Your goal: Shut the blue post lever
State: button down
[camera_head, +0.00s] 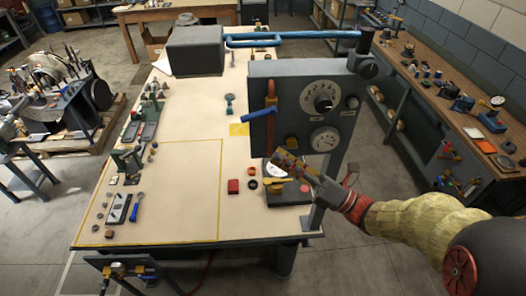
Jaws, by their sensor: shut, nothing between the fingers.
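The blue lever (260,113) sticks out to the left from a copper-orange vertical pipe (270,93) at the left side of the grey panel box (300,75). The lever slopes slightly, with its left end lower. My gripper (283,158) is shut and empty, below and a little right of the lever, in front of the panel's lower edge. A clear gap shows between the gripper and the lever in this view. The gripper and my arm hide part of the panel's lower right and its stand.
The panel carries a dial (323,97) and a gauge (324,139). The table's (185,190) middle is mostly clear.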

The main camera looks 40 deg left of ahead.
jog(key=v, duration=0.3)
jog(key=shift+s+d+r+b, duration=0.2)
jog(key=shift+d+b, duration=0.1)
jog(key=shift+s, duration=0.1)
dwell(0.3)
